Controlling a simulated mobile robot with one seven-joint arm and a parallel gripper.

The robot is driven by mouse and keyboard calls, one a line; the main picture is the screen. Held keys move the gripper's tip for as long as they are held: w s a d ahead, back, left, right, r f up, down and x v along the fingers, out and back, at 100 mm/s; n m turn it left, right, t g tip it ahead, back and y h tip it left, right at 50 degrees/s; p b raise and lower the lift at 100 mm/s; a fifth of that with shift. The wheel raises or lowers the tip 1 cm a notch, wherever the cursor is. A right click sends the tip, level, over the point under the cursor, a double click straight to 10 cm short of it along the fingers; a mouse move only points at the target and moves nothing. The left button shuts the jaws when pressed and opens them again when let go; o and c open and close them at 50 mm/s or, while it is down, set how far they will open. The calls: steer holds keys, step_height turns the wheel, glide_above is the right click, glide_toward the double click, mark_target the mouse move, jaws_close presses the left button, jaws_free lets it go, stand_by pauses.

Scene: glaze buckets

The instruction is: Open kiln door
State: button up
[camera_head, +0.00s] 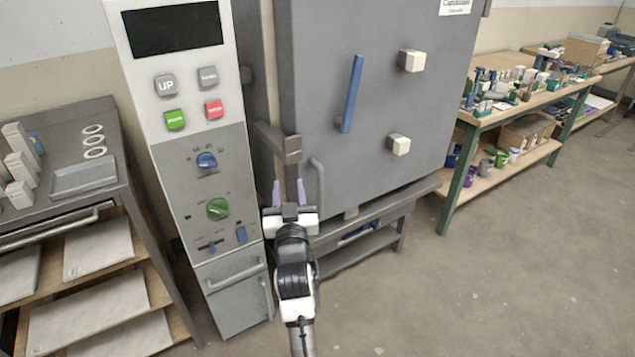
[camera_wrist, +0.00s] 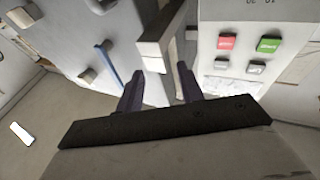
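The grey kiln door (camera_head: 375,110) stands in the middle of the head view, with a slanted blue bar (camera_head: 352,95) and two pale blocks on its face. A grey latch piece (camera_head: 285,148) sits at the door's left edge, and a curved grey handle (camera_head: 319,182) is low on the door's left side. My gripper (camera_head: 289,192) is open just below the latch piece, its purple fingers pointing up. In the wrist view the latch piece (camera_wrist: 153,52) lies ahead, in line with the gap between the fingers (camera_wrist: 160,88). Contact cannot be told.
A control panel (camera_head: 180,140) with buttons and knobs stands close on the left. A metal cart (camera_head: 75,180) with trays is at far left. A workbench (camera_head: 525,95) with pots is at right. The floor (camera_head: 500,270) at front right is clear.

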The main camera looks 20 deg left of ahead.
mark_target(320, 190)
steer(key=w+d+f+m+g+h, duration=0.1)
steer(key=w+d+f+h, duration=0.15)
steer(key=f, duration=0.35)
steer(key=w+d+f+m+g+h, duration=0.1)
steer(key=w+d+f+h, duration=0.15)
steer(key=f, duration=0.35)
steer(key=shift+y, duration=0.5)
steer(key=p+x, duration=0.1)
steer(key=x, duration=0.3)
steer(key=p+x, duration=0.1)
steer(key=x, duration=0.3)
steer(key=r+p+x, duration=0.1)
steer(key=x, duration=0.4)
steer(key=shift+d+p, duration=0.15)
steer(key=shift+p, duration=0.15)
steer(key=shift+f, duration=0.1)
jaws_close()
